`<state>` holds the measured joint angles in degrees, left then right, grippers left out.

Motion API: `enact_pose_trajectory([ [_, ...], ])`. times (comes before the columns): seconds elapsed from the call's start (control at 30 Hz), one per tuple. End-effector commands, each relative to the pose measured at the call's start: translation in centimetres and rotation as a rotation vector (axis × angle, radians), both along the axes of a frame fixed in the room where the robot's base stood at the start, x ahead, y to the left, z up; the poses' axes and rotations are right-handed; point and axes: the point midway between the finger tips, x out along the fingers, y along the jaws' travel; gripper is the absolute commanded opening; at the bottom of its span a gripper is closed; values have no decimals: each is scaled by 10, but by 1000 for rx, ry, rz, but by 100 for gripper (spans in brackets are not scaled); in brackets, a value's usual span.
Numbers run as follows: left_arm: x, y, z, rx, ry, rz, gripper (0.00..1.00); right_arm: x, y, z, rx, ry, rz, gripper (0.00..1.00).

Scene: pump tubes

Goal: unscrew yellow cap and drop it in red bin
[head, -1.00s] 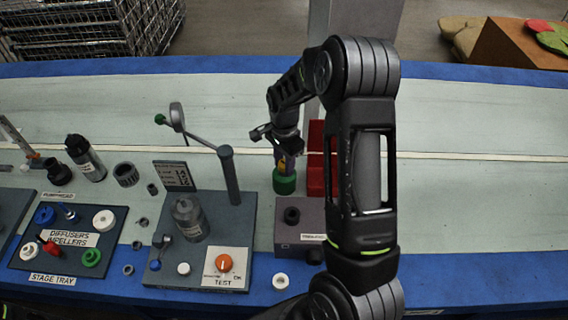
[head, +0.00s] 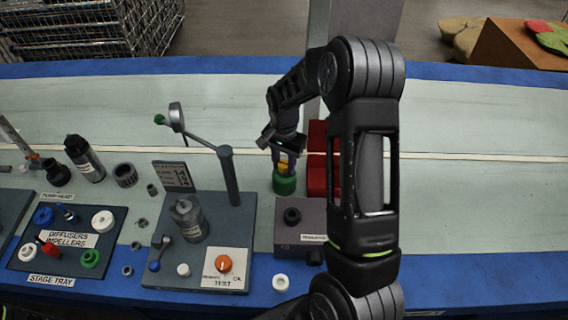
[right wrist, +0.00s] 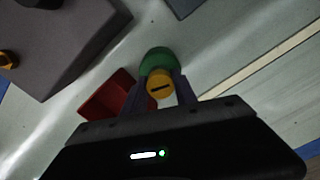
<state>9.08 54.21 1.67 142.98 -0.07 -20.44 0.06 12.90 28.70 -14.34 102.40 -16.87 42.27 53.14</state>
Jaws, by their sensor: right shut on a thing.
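The yellow cap (head: 284,167) sits at the top of a green round part (head: 285,183) on the pale table. My right gripper (head: 284,164) reaches down over it from above, its fingers on either side. In the right wrist view the gripper (right wrist: 162,88) is shut on the yellow cap (right wrist: 160,86), with the green part (right wrist: 154,60) just beyond. I cannot tell whether cap and green part are still joined. The red bin (head: 317,160) stands right of the gripper, partly behind my right arm; it also shows in the right wrist view (right wrist: 112,98). My left gripper is out of view.
A grey box with a dark knob (head: 292,232) stands in front of the green part. A test stand with an upright post (head: 229,175) is to the left. Farther left are the stage tray (head: 70,268) and loose dark parts. The table behind is clear.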

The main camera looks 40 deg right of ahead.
Motion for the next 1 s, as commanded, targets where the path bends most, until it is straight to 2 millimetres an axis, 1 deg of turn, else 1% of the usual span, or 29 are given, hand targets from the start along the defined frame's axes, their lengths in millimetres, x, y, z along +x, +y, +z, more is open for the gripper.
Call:
enact_pose_trajectory([
  [0.23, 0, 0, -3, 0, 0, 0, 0, 0, 0, 0, -1, -2, 252, 0],
  [0.57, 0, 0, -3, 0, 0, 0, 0, 0, 0, 0, 0, -1, 288, 0],
  [0.67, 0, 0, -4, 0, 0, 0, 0, 0, -1, 0, 0, -1, 367, 0],
  [0.83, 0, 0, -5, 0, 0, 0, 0, 0, -1, 0, 0, -2, 552, 0],
  [1.0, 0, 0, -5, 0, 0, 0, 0, 0, -1, 0, -1, -1, 576, 0],
])
